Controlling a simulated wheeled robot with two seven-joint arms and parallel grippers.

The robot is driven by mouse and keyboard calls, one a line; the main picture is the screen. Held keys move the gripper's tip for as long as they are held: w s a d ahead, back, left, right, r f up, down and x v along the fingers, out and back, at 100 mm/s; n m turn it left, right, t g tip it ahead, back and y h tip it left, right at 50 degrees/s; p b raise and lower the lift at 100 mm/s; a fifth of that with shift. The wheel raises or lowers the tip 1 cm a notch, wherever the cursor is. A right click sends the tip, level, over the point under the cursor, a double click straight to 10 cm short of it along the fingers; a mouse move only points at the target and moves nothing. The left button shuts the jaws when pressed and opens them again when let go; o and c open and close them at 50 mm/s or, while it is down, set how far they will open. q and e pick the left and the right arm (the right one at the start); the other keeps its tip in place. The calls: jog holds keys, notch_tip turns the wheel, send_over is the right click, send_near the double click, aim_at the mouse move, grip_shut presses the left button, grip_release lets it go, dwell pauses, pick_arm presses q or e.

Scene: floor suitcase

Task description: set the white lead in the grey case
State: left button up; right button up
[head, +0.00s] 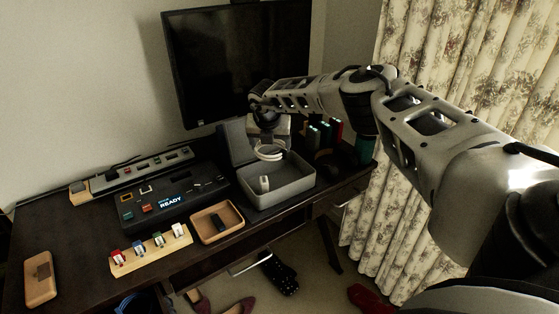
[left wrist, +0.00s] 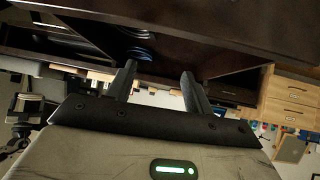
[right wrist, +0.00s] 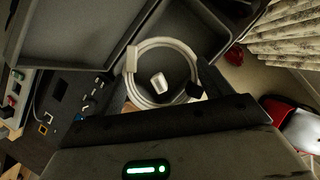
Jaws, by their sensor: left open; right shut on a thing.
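The white lead (head: 270,151) is a coiled loop hanging in my right gripper (head: 270,136), over the open grey case (head: 290,193). In the right wrist view, the white lead (right wrist: 138,91) is a ring between the fingers of my right gripper (right wrist: 161,88). The case's lid (head: 236,143) stands up at its left back. A small white block (head: 264,183), perhaps a charger, appears inside the case; it also shows through the loop (right wrist: 158,83). My left gripper (left wrist: 158,70) is open and empty, below a dark desk edge.
A dark console reading READY (head: 170,203), a wooden tray (head: 217,224) with a dark item and a wooden rack (head: 150,248) with coloured pieces stand left of the case. A monitor (head: 235,60) stands behind. Green-lit items (head: 319,133) are close right of my right gripper.

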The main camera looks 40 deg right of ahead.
jog(key=d+f+b, duration=0.1)
jog(key=f+b, duration=0.1)
jog(key=d+f+b, duration=0.1)
jog(key=f+b, duration=0.1)
jog(key=f, duration=0.1)
jog(key=d+f+b, duration=0.1)
jog(key=d+f, duration=0.1)
jog(key=f, duration=0.1)
jog(key=shift+w+f+b, duration=0.2)
jog(key=shift+w+b, duration=0.1)
jog(key=shift+b, duration=0.1)
jog(key=shift+f, duration=0.2)
pick_arm(q)
jog(key=shift+w+d+f, duration=0.2)
jog(key=shift+d+f, duration=0.05)
jog(key=shift+f, duration=0.3)
jog(key=shift+w+d+f, duration=0.15)
jog(key=shift+d+f, duration=0.05)
jog(key=shift+f, duration=0.35)
pick_arm(e)
jog(key=shift+r, duration=0.15)
jog(key=shift+f, duration=0.3)
pick_arm(q)
jog(key=shift+d+f+t+h+b, duration=0.1)
jog(key=shift+f+t+h+b, duration=0.25)
jog(key=shift+b, duration=0.25)
pick_arm(e)
jog(key=shift+f, duration=0.35)
pick_arm(q)
jog(key=shift+w+r, duration=0.1)
